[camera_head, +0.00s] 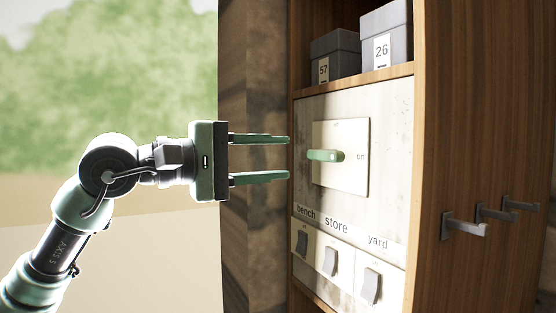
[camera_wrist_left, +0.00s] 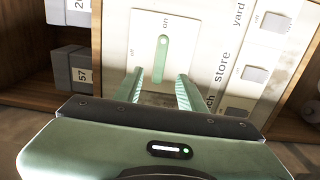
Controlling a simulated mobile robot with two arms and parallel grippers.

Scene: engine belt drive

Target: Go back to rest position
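My left gripper (camera_head: 289,157) is open and empty in the head view, its two green fingers pointing right at the panel. Its fingers also show in the left wrist view (camera_wrist_left: 166,83). In front of it is a white switch plate (camera_head: 355,178) with a green lever handle (camera_head: 326,156); the handle also shows in the left wrist view (camera_wrist_left: 161,60). The fingertips are a little short of the handle and do not appear to touch it. My right gripper is not in view.
Below the plate are rocker switches labelled bench (camera_head: 302,243), store (camera_head: 330,262) and yard (camera_head: 371,287). Grey boxes marked 57 (camera_head: 345,55) and 26 (camera_head: 397,45) stand on the shelf above. Metal hooks (camera_head: 465,226) stick out from the cabinet's right side (camera_head: 470,110).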

